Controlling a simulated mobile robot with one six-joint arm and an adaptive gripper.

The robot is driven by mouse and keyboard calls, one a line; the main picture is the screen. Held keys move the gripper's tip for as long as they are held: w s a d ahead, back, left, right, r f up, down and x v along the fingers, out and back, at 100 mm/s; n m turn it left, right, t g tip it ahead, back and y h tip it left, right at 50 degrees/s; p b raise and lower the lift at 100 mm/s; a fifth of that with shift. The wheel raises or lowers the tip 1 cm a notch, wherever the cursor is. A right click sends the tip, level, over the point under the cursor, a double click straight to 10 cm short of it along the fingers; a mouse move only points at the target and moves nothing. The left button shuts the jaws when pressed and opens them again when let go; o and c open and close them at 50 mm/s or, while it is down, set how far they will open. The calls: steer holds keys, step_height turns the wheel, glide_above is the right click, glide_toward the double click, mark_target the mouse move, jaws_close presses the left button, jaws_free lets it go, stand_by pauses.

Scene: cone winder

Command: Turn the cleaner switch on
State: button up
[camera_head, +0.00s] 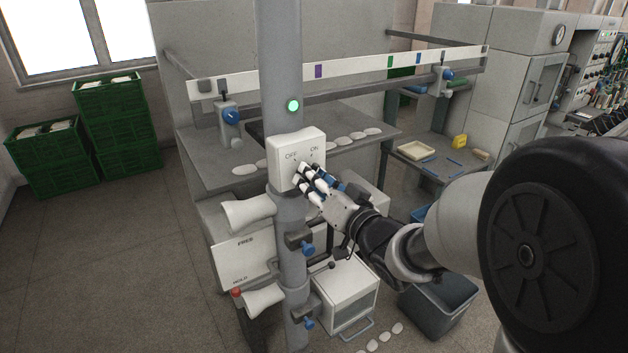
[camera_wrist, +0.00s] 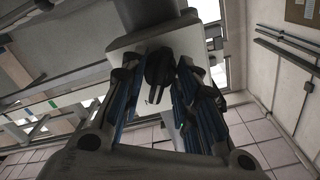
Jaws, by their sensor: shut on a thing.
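The cleaner switch box (camera_head: 284,146) is a white box on the grey column, marked OFF on the left and ON on the right. It also shows in the wrist view (camera_wrist: 128,49). My gripper (camera_head: 303,175) reaches the box's front from the lower right. In the wrist view its fingers (camera_wrist: 157,82) stand on both sides of a dark switch knob (camera_wrist: 160,66) and are shut on it. In the head view the fingers hide the knob, so I cannot tell which mark it points to.
A green lamp (camera_head: 293,105) glows on the column (camera_head: 279,60) above the box. White cones (camera_head: 247,211) stick out below the box at left, with blue knobs (camera_head: 308,248) beside them. A grey bin (camera_head: 440,300) stands below my arm. Green crates (camera_head: 115,130) stand far left, with open floor before them.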

steer(key=o, duration=1.1)
steer(key=v, duration=0.7)
steer(key=shift+s+d, duration=0.2)
steer(key=shift+s, duration=0.05)
steer(key=s+d+f+m+g+h+b, duration=0.1)
steer(key=s+d+f+g+h+b, duration=0.1)
steer(key=s+d+f+h+b, duration=0.25)
steer(key=s+d+f+m+g+h+b, duration=0.1)
steer(key=s+d+f+h+b, duration=0.1)
steer(key=d+f+h, duration=0.35)
steer(key=s+f+g+b, duration=0.1)
steer(key=s+f+g, duration=0.1)
steer(key=s, duration=0.5)
steer(key=s+d+f+n+g+b, duration=0.1)
steer(key=s+f+g, duration=0.1)
steer(key=s, duration=0.5)
steer(key=s+d+f+g+b, duration=0.1)
steer(key=s+f+g+b, duration=0.1)
steer(key=s, duration=0.5)
steer(key=shift+f+g, duration=0.6)
steer(key=shift+g, duration=0.1)
